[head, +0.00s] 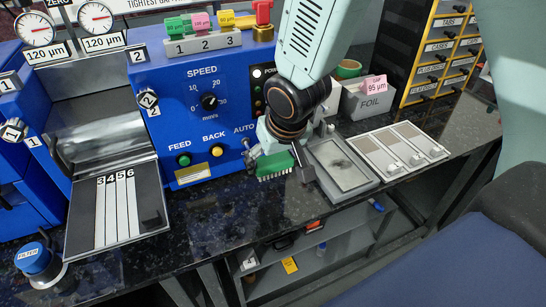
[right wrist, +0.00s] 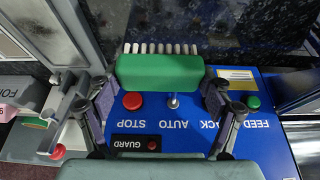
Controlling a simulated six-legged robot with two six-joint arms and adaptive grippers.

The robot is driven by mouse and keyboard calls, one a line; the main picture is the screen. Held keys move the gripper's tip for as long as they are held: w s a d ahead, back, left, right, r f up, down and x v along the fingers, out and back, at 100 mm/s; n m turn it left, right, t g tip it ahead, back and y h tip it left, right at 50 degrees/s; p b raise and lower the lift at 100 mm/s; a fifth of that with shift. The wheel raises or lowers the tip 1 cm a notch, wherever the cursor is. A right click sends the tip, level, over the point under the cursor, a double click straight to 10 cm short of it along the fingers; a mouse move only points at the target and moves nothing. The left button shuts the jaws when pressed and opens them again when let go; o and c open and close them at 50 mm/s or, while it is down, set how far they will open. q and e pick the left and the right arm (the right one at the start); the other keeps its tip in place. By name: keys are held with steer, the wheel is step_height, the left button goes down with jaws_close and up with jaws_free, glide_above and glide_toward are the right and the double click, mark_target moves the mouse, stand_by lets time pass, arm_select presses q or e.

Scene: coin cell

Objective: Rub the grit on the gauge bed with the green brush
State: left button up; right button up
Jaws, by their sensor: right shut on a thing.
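My right gripper (head: 283,150) is shut on the green brush (head: 274,165), in front of the blue machine and above the dark bench top. In the right wrist view the brush (right wrist: 160,72) lies across between the two fingers, its pale bristles pointing to the top of the picture, clear of any bed. Just right of the brush in the head view, a pale bed in a grey frame (head: 322,149) bears a dark smudge that looks like grit (head: 342,164). This seems to be the gauge bed. My left gripper is not in view.
The blue machine's panel (head: 185,112) with knobs and buttons stands behind the brush. A sloped tray with strips (head: 82,220) is at left. The bench's front edge is close.

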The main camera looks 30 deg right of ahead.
steer(key=shift+c, duration=1.3)
steer(key=n, duration=0.1)
steer(key=a+n, duration=0.1)
steer(key=shift+s+a+r+n+y, duration=0.15)
steer(key=shift+s+n+y, duration=0.15)
steer(key=shift+s+y, duration=0.1)
steer(key=s+a+n, duration=0.1)
steer(key=n, duration=0.1)
steer(key=s+a+n+y, duration=0.1)
steer(key=s, duration=0.1)
steer(key=shift+a+n+g+y, duration=0.3)
steer(key=shift+a+n, duration=0.05)
steer(key=shift+n, duration=0.05)
